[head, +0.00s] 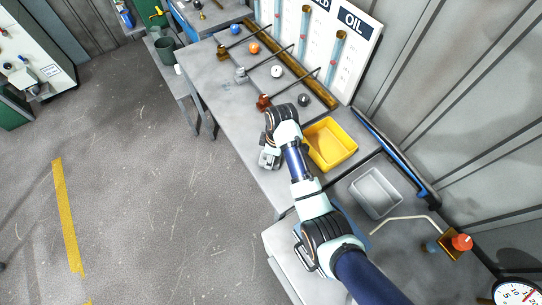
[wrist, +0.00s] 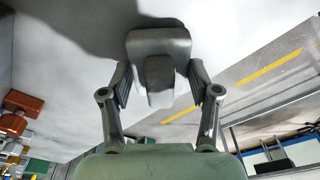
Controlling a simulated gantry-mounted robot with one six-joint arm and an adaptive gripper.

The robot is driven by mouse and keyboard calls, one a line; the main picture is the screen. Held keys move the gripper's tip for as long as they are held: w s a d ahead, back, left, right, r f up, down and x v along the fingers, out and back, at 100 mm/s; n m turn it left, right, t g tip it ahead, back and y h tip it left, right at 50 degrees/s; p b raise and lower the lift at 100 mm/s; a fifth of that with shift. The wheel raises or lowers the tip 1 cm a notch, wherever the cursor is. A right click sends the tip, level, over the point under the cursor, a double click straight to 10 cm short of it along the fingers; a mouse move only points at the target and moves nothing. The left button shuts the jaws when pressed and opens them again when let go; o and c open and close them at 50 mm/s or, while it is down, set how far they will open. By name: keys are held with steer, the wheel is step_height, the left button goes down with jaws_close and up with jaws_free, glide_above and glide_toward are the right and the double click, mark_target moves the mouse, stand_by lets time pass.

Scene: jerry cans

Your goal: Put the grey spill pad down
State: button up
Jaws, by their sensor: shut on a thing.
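The grey spill pad (wrist: 160,41) is in the wrist view, between my fingers, with a raised grey block on it facing the camera. My gripper (wrist: 160,85) is shut on this block, one finger on each side. In the head view, my gripper (head: 269,150) points down over the front edge of the grey bench (head: 238,112), left of the yellow bin. The pad is small and partly hidden there. A dark shadow lies beside the pad on the bench in the wrist view. I cannot tell whether the pad touches the bench.
A yellow bin (head: 330,145) and a grey tray (head: 376,192) stand right of my arm. A reddish-brown fitting (head: 263,102), a dark ball (head: 303,99) and a white ball (head: 276,71) are farther along the bench. Open floor (head: 150,200) lies left of its front edge.

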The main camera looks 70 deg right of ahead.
steer(key=shift+f, duration=0.1)
steer(key=shift+f, duration=0.1)
steer(key=o, duration=1.5)
steer(key=shift+o, duration=0.2)
steer(key=r+p, duration=0.1)
steer(key=r, duration=0.3)
steer(key=r+p, duration=0.1)
steer(key=r, duration=0.2)
steer(key=s+r+p, duration=0.1)
steer(key=r, duration=0.3)
steer(key=shift+d+r+p, duration=0.2)
steer(key=shift+r+p, duration=0.1)
steer(key=shift+p, duration=0.05)
steer(key=shift+s+r+p, duration=0.15)
steer(key=shift+r+p, duration=0.25)
steer(key=shift+p, duration=0.05)
